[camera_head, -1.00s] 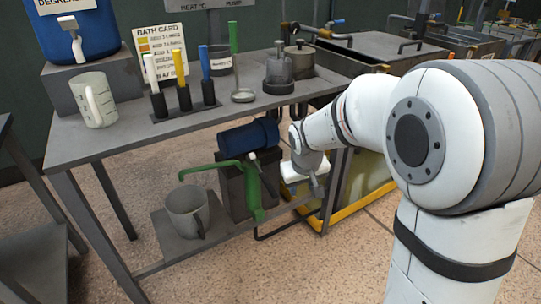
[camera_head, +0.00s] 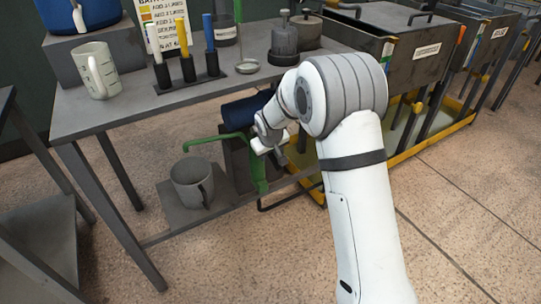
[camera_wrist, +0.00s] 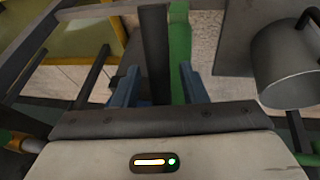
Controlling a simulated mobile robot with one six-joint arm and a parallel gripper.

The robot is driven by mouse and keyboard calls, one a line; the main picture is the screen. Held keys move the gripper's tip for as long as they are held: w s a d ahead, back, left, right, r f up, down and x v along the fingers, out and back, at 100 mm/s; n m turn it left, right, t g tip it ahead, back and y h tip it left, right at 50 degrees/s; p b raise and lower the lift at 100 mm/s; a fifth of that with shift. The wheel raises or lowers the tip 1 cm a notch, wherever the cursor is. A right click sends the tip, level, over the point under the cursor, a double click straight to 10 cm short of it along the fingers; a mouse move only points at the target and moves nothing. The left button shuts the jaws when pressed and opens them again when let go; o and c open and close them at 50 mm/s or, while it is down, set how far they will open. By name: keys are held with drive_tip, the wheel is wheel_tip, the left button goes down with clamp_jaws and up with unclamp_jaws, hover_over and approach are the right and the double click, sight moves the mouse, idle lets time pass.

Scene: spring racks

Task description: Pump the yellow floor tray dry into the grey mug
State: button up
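The yellow floor tray (camera_head: 398,158) lies on the floor under the tanks, with pale liquid visible inside its rim; its edge also shows in the wrist view (camera_wrist: 88,42). The grey mug (camera_head: 193,184) stands upright on the low shelf, below the free end of the green pipe (camera_head: 205,139). It also shows in the wrist view (camera_wrist: 290,70). A blue cylinder (camera_head: 243,110) sits on a dark block beside it. My gripper (camera_head: 272,143) is beside the green upright part (camera_head: 259,172). In the wrist view my gripper (camera_wrist: 158,88) has its fingers apart, with the green bar (camera_wrist: 180,45) beyond them; contact is unclear.
The bench top (camera_head: 120,112) holds a pale marked mug (camera_head: 94,70), coloured-handled tools in a rack (camera_head: 190,80) and lidded pots. A bench leg (camera_head: 118,215) stands left of the low shelf. Floor in front is clear.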

drive_tip(key=shift+w+f, duration=0.1)
drive_tip(key=shift+f, duration=0.2)
clamp_jaws()
idle(0.4)
